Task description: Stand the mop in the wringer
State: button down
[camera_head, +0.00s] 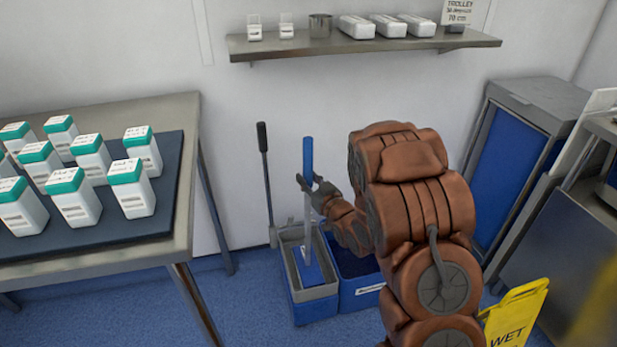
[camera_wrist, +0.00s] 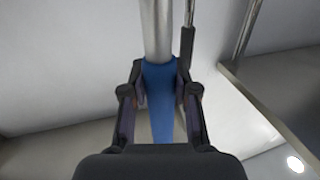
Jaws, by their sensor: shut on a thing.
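The mop has a blue grip (camera_head: 308,154), a silver pole and a blue head (camera_head: 309,273). It stands nearly upright. My gripper (camera_head: 309,184) is shut around the handle near the lower end of the blue grip. In the wrist view the blue grip (camera_wrist: 160,100) lies between the two dark fingers of my gripper (camera_wrist: 161,84). The grey wringer (camera_head: 291,270) sits on the left blue bucket (camera_head: 312,312), with a black-tipped lever (camera_head: 263,138) behind. The mop head shows within the wringer's opening; I cannot tell whether it rests on the bottom.
A second blue bucket (camera_head: 365,297) stands right of the wringer. A steel table (camera_head: 186,215) with several teal-capped bottles is at left. A wall shelf (camera_head: 365,45) is above. A blue-sided cabinet (camera_head: 507,165) and a yellow wet-floor sign (camera_head: 515,312) are at right.

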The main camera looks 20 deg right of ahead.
aim_at(311, 159)
jog(key=shift+f+b, duration=0.35)
jog(key=shift+f, duration=0.7)
dwell(1.2)
jog(key=c, duration=0.8)
grip_release()
jog(key=shift+r, duration=0.1)
jog(key=shift+r, duration=4.9)
